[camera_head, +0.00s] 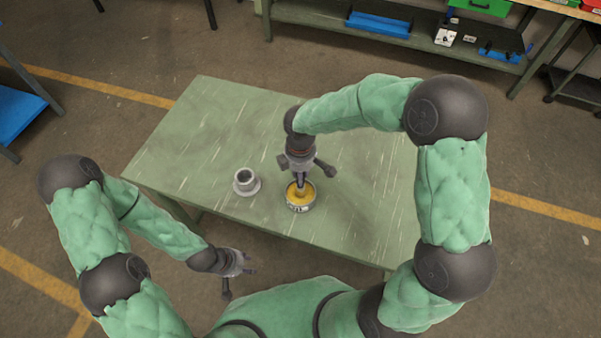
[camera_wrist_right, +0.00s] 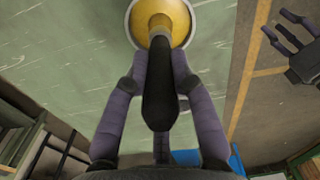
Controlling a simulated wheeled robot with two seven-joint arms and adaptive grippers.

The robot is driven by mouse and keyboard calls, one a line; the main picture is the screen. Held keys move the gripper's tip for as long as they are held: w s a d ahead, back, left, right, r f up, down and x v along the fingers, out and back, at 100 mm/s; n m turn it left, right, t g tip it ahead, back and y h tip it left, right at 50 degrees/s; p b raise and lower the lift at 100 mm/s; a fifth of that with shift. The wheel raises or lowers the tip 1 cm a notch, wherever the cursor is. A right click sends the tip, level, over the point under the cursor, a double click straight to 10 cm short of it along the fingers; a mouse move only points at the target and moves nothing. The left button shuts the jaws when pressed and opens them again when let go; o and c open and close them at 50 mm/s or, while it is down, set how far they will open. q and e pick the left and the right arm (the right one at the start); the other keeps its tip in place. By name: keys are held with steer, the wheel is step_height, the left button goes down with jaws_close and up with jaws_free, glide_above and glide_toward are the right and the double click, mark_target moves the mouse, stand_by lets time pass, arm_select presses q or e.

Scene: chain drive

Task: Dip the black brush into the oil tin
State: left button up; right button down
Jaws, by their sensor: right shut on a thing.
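The oil tin (camera_head: 300,208) stands near the front edge of the green table, a round tin with yellow inside. My right gripper (camera_head: 299,181) is directly above it, pointing down. In the right wrist view it is shut on the black brush (camera_wrist_right: 160,95), with fingers on either side of the handle. The brush's tan tip end points into the yellow of the tin (camera_wrist_right: 184,25). The tip's lower end is hard to make out, so its depth in the oil cannot be told. My left gripper (camera_head: 246,268) is open and empty, off the table's front edge.
A grey cup-shaped holder on a round base (camera_head: 246,182) stands left of the tin. The rest of the green table (camera_head: 210,130) is clear. A shelf unit with blue and green bins (camera_head: 379,24) stands at the back, well away.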

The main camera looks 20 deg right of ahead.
stand_by(0.3)
steer(key=shift+r+p, duration=2.95)
steer(key=shift+r, duration=0.55)
steer(key=shift+f, duration=0.1)
